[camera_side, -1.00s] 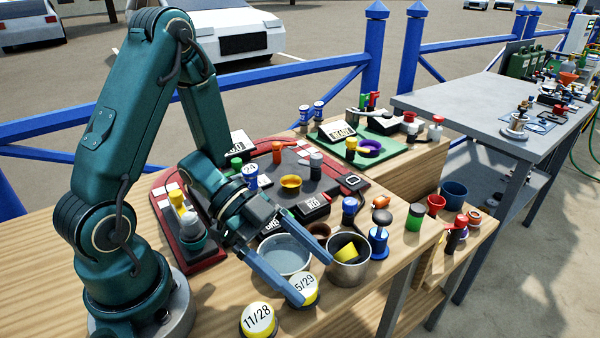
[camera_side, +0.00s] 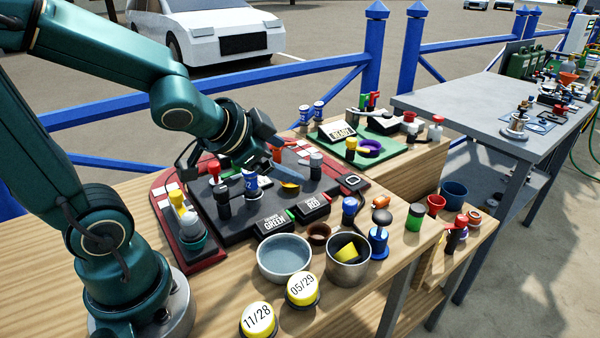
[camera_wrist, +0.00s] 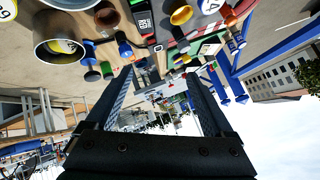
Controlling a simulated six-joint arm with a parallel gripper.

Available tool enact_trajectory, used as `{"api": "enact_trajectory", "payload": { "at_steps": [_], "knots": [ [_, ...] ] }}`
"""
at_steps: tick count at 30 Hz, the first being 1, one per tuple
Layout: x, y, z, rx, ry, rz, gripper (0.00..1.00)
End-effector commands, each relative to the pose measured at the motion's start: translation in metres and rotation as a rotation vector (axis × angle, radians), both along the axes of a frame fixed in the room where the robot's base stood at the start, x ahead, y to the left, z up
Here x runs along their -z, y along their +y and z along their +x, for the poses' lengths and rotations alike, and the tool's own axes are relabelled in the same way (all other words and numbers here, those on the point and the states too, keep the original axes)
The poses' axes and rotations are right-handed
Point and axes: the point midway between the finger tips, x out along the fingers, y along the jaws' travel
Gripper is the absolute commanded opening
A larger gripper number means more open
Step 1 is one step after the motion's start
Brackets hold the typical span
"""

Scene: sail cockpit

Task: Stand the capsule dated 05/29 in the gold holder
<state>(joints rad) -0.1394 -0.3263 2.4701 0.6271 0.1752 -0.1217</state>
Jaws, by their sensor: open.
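The capsule dated 05/29 (camera_side: 303,287) has a white dated top and a yellow rim. It stands on the wooden bench near the front edge, next to a similar capsule dated 11/28 (camera_side: 258,319). The gold holder (camera_side: 291,184) is a small cup on the dark board at the back, partly hidden by my finger. My gripper (camera_side: 284,153) is open and empty above the board, close to the gold holder and well away from the 05/29 capsule. In the wrist view my gripper (camera_wrist: 160,72) shows two spread fingers with nothing between them.
A grey bowl (camera_side: 284,279) and a metal pot (camera_side: 348,273) with a yellow item inside stand behind the 05/29 capsule. A blue-and-white cylinder (camera_side: 251,184) and several coloured pegs crowd the board. Blue and green containers stand right of the pot.

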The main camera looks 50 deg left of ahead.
Motion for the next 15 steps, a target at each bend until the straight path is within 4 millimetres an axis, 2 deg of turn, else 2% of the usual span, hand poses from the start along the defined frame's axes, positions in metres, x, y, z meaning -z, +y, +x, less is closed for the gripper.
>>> {"api": "enact_trajectory", "payload": {
  "at_steps": [1, 3, 9, 12, 15],
  "knots": [
    [-0.007, -0.003, -0.016, -0.068, 0.018, -0.046, 0.87],
    [-0.007, -0.011, -0.039, -0.143, 0.076, -0.127, 0.87],
    [-0.005, -0.051, -0.094, -0.198, 0.236, -0.339, 0.87],
    [-0.004, -0.063, -0.109, -0.193, 0.282, -0.394, 0.93],
    [-0.004, -0.068, -0.114, -0.189, 0.301, -0.413, 0.93]
  ]
}}
